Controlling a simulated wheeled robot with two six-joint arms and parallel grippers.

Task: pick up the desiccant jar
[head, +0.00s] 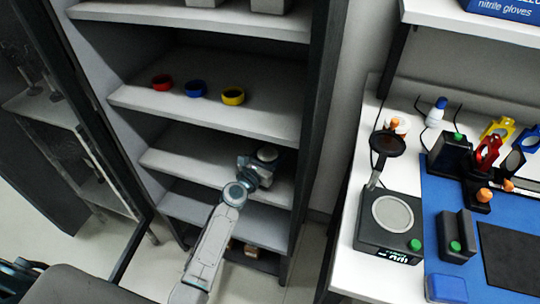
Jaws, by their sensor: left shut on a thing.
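My left gripper (260,166) reaches into the open cabinet from below, at the front of a middle shelf (190,163). It is shut on a small jar with a round grey top (268,153), which I take for the desiccant jar. The gripper hides most of the jar's body. I cannot tell whether the jar still touches the shelf. My right gripper is not in view.
The shelf above (210,112) holds a red ring (162,82), a blue ring (196,88) and a yellow ring (233,96). An open door stands left. The bench at right carries a scale (388,238) and optical parts.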

